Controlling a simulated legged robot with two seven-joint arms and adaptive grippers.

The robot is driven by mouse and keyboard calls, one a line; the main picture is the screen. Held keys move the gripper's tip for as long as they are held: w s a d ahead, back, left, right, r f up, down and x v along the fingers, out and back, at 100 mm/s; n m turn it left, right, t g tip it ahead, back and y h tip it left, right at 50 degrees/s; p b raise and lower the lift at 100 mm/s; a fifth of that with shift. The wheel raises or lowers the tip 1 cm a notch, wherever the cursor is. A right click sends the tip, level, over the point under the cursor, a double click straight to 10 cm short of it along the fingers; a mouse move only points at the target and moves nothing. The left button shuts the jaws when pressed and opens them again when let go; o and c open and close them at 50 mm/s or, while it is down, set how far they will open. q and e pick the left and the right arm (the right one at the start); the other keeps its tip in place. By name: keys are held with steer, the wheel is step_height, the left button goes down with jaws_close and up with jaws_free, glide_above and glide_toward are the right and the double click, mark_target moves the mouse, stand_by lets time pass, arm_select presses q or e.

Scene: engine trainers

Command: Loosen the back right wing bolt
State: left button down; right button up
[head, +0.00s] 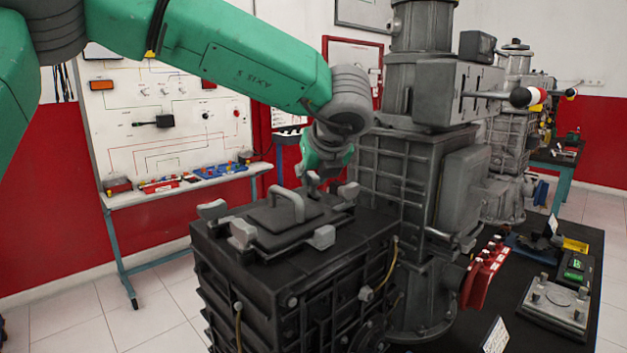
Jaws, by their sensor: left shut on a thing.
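A dark cover with a raised handle (287,204) lies on top of the black ribbed engine block (290,290). Grey wing bolts stand around its edge: one at the left (212,210), one at the front left (242,233), one at the front right (321,237) and one at the right (348,192). My left gripper (314,182) points down at the back right of the cover, just left of the right bolt. It is shut on a wing bolt there, mostly hidden by the fingers. My right gripper is not in view.
A tall grey engine column (410,170) rises close to the right of my left gripper. A black bench (510,310) at the right carries a red part (484,272) and a metal plate (553,303). A wiring board (165,115) stands behind on the left.

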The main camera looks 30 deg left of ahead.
arm_select(q)
steer(key=n+g, duration=0.1)
steer(key=n+g+y, duration=0.1)
steer(key=n, duration=0.1)
steer(key=n+g+y, duration=0.1)
steer(key=n, duration=0.1)
steer(key=shift+w+d+r, duration=0.1)
steer(key=shift+w+r, duration=0.1)
steer(key=shift+w, duration=0.05)
steer(key=shift+n+g, duration=0.3)
steer(key=shift+n, duration=0.1)
steer(key=c, duration=1.5)
jaws_free()
steer(key=shift+f, duration=0.15)
steer(key=shift+c, duration=0.2)
steer(key=shift+d, duration=0.1)
steer(key=v, duration=1.2)
steer(key=shift+w+d+f, duration=0.15)
steer(key=shift+d, duration=0.1)
steer(key=shift+a, duration=0.1)
